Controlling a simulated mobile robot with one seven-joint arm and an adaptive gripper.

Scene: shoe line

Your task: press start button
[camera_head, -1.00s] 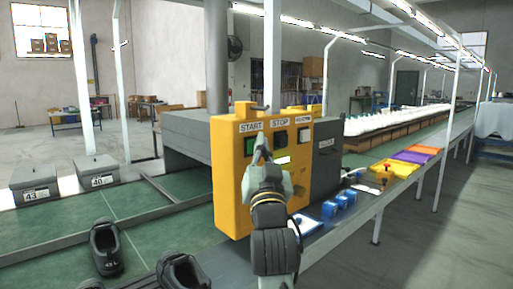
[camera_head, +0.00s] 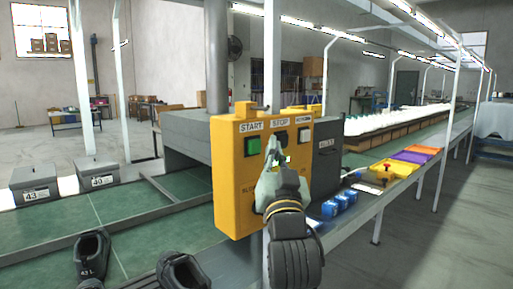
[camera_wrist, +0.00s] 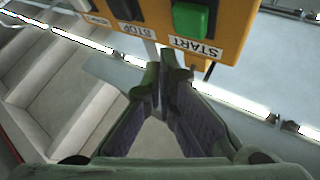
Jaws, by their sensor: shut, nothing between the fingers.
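The yellow control box (camera_head: 233,190) stands beside the line. Its green START button (camera_head: 252,146) is at the upper left, under the START label (camera_head: 251,126). My gripper (camera_head: 272,146) is shut and empty. In the head view its tips overlap the box face to the right of the green button, below the STOP label (camera_head: 279,123), partly covering the black STOP button. In the wrist view the green button (camera_wrist: 190,19) is at the top, above and right of the closed fingertips (camera_wrist: 168,74). The tips appear apart from the button.
A white button (camera_head: 304,135) is at the box's upper right. A dark grey cabinet (camera_head: 327,165) adjoins the box. Blue items (camera_head: 340,203) and coloured trays (camera_head: 398,165) lie along the right bench. Black shoes (camera_head: 90,257) are on the green line at lower left.

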